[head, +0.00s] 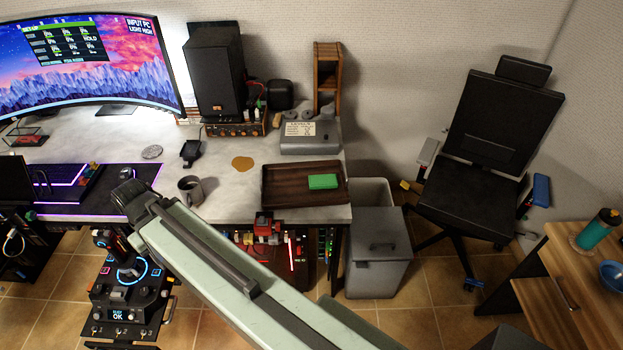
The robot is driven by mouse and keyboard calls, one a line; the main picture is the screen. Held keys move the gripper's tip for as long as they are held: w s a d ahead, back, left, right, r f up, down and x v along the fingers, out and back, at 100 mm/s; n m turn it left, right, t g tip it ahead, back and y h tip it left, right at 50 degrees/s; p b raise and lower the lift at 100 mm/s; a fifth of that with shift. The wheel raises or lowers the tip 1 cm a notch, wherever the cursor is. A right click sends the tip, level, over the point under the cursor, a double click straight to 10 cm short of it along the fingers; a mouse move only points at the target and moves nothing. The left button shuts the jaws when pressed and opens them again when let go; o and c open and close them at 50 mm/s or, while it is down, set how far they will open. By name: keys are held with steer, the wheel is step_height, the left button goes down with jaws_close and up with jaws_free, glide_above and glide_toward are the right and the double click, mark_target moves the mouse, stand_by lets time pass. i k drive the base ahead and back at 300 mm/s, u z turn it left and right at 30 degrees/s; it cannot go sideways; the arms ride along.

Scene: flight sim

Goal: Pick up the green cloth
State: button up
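The green cloth (322,181) is a small, flat, folded-looking block of bright green. It lies on the right part of a dark brown wooden tray (280,196) at the front right of the desk. My arm reaches in from the bottom of the head view up to the left, ending at a dark joint over the desk's front edge, left of the cloth and tray. I cannot make out my gripper's fingers. Nothing covers the cloth.
A grey mug (190,189) and a brown spill (243,163) are left of the tray. A grey box (310,144) and wooden rack (327,78) stand behind it. A grey bin (378,262) and black chair (490,140) are to the right. A flight control panel (128,290) stands in front.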

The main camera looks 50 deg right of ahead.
mark_target(318, 182)
steer(key=i, duration=0.9)
steer(key=z, duration=0.05)
